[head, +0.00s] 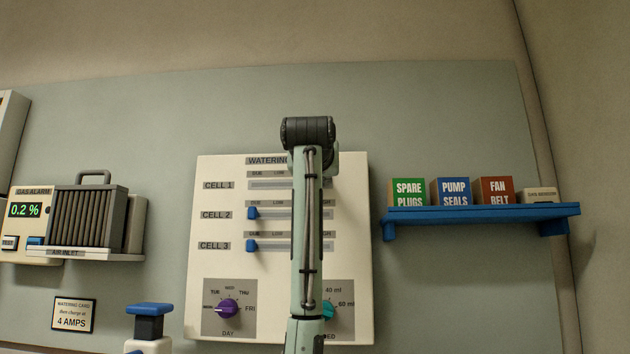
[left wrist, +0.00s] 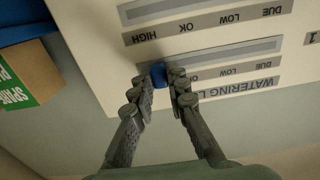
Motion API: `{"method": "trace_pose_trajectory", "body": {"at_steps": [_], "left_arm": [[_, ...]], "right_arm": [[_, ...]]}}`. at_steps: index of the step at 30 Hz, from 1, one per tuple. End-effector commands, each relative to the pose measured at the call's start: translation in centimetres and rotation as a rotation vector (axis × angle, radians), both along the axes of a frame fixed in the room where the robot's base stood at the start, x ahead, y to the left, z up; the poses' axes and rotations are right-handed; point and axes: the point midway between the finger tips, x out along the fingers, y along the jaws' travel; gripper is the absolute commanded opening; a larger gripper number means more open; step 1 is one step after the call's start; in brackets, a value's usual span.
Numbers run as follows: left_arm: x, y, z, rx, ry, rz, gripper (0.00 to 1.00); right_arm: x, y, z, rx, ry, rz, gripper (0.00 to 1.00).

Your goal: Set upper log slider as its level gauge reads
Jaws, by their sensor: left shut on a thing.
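The upper log slider's blue knob (left wrist: 158,75) shows in the left wrist view, where the picture is upside down. My left gripper (left wrist: 161,82) is shut on it. The knob is near the left end of its slot there, the HIGH side; the HIGH mark of its own scale is hidden behind the fingers. In the head view my arm covers that knob and part of the watering log panel (head: 270,273); the CELL 1 slot (head: 268,185) shows left of the arm. I cannot make out a level gauge. My right gripper is in neither view.
The CELL 2 (head: 253,213) and CELL 3 (head: 252,246) knobs sit at DUE. Below are a purple DAY dial (head: 228,308) and a partly covered teal dial (head: 328,310). A blue shelf (head: 480,214) with boxes is right; a gas alarm (head: 28,212) is left.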

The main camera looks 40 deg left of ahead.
Motion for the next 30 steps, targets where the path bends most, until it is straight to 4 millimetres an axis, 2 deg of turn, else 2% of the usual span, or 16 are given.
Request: {"method": "trace_pose_trajectory", "body": {"at_steps": [8,21,22,24,27,30], "left_arm": [[-0.1,-1.5,0.0,-0.001,-0.001,0.000,0.00],[0.0,-1.8,0.0,0.001,-0.001,-0.003,0.00],[0.0,-1.8,0.0,0.001,-0.001,-0.004,0.17],[0.0,-1.8,0.0,0.001,-0.001,-0.004,0.26],[0.0,-1.8,0.0,0.001,-0.001,-0.003,0.36],[0.0,-1.7,0.0,0.000,0.000,-0.002,0.36]], "right_arm": [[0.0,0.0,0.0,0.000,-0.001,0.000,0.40],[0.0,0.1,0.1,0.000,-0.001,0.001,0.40],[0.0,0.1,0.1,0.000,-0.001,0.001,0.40],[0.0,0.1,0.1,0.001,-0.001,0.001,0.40],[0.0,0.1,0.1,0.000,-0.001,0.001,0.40],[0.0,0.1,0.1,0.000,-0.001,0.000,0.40]]}}
